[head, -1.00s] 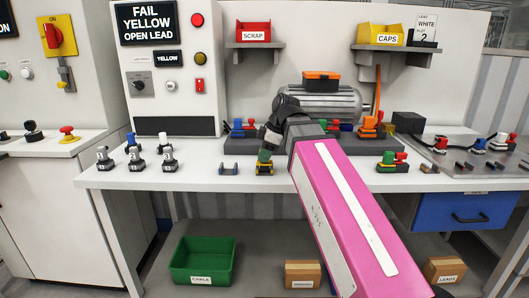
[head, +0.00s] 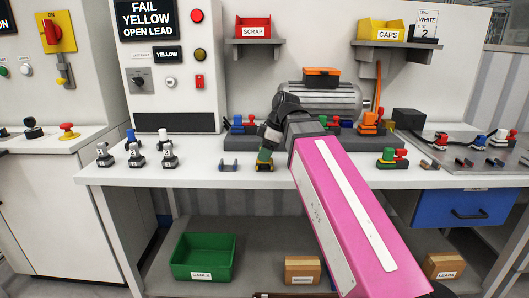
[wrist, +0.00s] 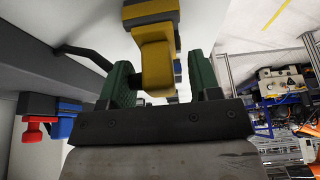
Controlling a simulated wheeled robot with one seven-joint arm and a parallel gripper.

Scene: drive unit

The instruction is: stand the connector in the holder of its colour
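In the head view my gripper (head: 265,152) is low over the front of the bench, at a small yellow connector (head: 264,167) on the bench top. In the wrist view the green fingers of my gripper (wrist: 162,88) stand on either side of the yellow connector (wrist: 156,65). A gap shows between the connector and the right finger, so the gripper looks open around it. Green and red pieces (head: 392,158) stand to the right. Which holder matches yellow is not clear.
A motor (head: 325,100) sits behind on a grey base with coloured connectors. Several black-and-silver pieces (head: 135,155) stand on the left. A sign (head: 148,20) reads FAIL YELLOW OPEN LEAD. Bench top between the left pieces and blue holder is clear.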

